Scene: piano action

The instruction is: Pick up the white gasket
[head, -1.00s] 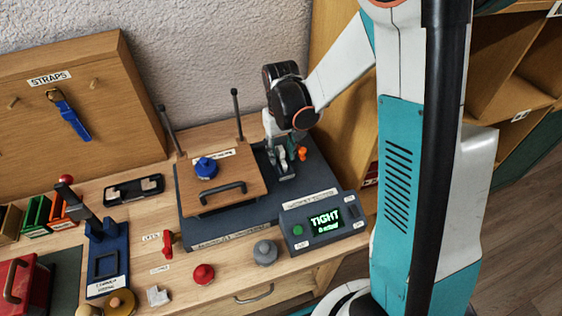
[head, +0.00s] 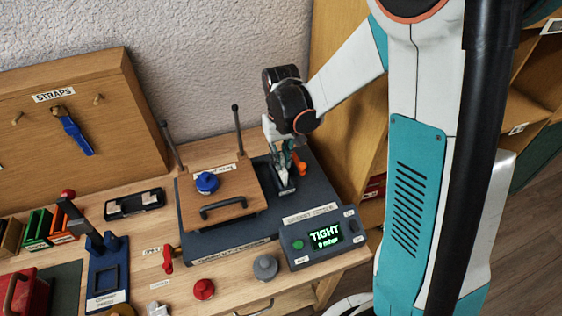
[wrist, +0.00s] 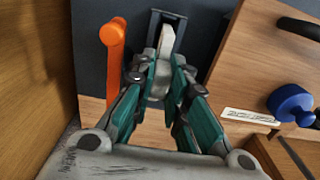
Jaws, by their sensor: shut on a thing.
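The white gasket (wrist: 164,48) shows in the wrist view as a pale, rounded piece seen nearly edge-on between my fingertips. My gripper (wrist: 160,80) is shut on it, with a teal finger on each side. The gasket is at a dark slotted holder (wrist: 179,24); I cannot tell whether it still touches it. In the head view my gripper (head: 284,164) points down over the dark holder (head: 284,185) on the right of the grey machine base, and the gasket cannot be made out there.
An orange lever (wrist: 113,45) stands close beside my fingers. A wooden lid with a blue knob (head: 207,182) and two upright posts is to the left. A wooden panel (head: 345,110) stands close on the right.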

